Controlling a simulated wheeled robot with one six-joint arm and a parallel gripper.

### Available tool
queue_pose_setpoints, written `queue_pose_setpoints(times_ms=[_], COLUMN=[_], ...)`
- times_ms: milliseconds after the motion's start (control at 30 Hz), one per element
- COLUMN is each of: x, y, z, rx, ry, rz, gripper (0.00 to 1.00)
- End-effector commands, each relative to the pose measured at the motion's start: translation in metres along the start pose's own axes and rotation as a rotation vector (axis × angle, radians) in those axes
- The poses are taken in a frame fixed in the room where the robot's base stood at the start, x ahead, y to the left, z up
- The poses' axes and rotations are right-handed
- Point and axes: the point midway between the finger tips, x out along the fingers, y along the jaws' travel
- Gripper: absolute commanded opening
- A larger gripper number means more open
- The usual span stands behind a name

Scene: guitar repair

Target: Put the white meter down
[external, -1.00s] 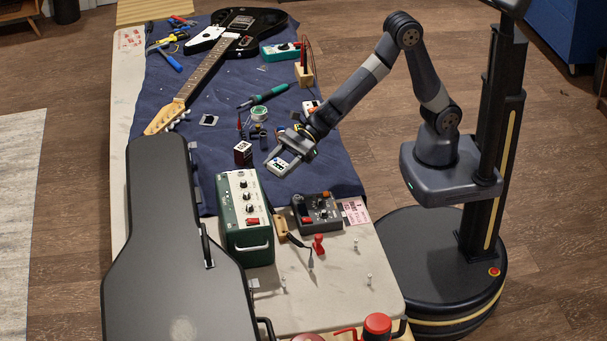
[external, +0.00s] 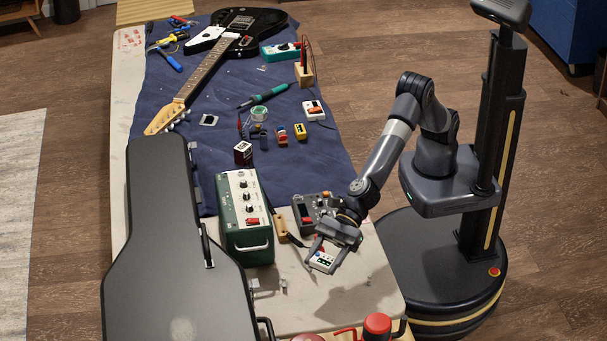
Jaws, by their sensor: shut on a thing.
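The white meter (external: 322,262) is a small pale box with a dark display and small marks on its face. My gripper (external: 324,258) is shut on it, with a finger on either side. It is over the bare pale front part of the table (external: 275,311), to the right of the green amplifier. I cannot tell whether the meter touches the table or hangs just above it.
The green amplifier (external: 244,217) and the black guitar case (external: 180,250) stand to the left. A grey pedal box (external: 306,213) is just behind my gripper. Red-topped items (external: 377,325) stand at the front edge. Bare table lies around the meter.

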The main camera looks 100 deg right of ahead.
Motion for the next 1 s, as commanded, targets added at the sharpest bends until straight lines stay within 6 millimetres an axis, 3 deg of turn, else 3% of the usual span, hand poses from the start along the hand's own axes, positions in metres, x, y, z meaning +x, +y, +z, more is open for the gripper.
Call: queue_pose_setpoints(times_ms=[167,600,867,1000], x=[0.008,0.029,0.033,0.038], y=[0.016,0.015,0.015,0.015], z=[-0.006,-0.056,-0.065,-0.078], rx=[0.003,0.001,0.002,0.002], ry=[-0.003,-0.003,-0.003,-0.003], rz=[0.004,0.004,0.004,0.004], gripper=[0.28,0.28,0.28,0.28])
